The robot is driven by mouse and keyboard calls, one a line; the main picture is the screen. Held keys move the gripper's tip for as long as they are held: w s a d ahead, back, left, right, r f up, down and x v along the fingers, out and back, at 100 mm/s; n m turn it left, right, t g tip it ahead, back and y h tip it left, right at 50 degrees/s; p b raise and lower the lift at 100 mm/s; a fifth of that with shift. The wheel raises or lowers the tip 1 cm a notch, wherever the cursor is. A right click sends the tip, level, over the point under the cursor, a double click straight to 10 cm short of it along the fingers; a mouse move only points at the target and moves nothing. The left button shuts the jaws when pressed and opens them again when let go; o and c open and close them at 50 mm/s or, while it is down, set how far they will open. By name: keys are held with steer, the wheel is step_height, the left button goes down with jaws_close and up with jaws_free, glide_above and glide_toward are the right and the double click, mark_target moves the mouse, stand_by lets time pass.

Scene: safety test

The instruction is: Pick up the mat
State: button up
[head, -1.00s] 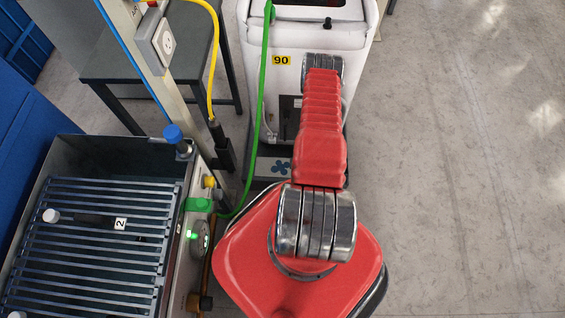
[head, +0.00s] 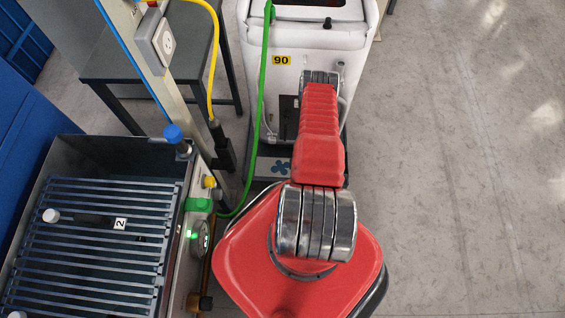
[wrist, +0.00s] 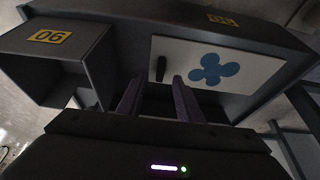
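The likely mat is a flat whitish panel with a blue clover-like mark (wrist: 240,68) in the wrist view. A small dark upright piece stands at its near left edge. In the head view, part of a pale surface with a similar blue mark (head: 272,166) shows low at the foot of the white unit, the rest hidden by my arm. My gripper (wrist: 158,98) shows in the wrist view, two purplish fingers apart with nothing seen between them. The fingertips are close to the panel's near left edge; whether they touch cannot be told. The gripper is hidden in the head view.
A white unit labelled 90 (head: 300,45) stands ahead of my arm. An open slatted tank (head: 90,245) is at the left. A grey box (wrist: 55,60) borders the panel. Floor at right is clear.

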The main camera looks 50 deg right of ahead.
steer(key=shift+x, duration=1.8)
steer(key=shift+c, duration=0.4)
jaws_close()
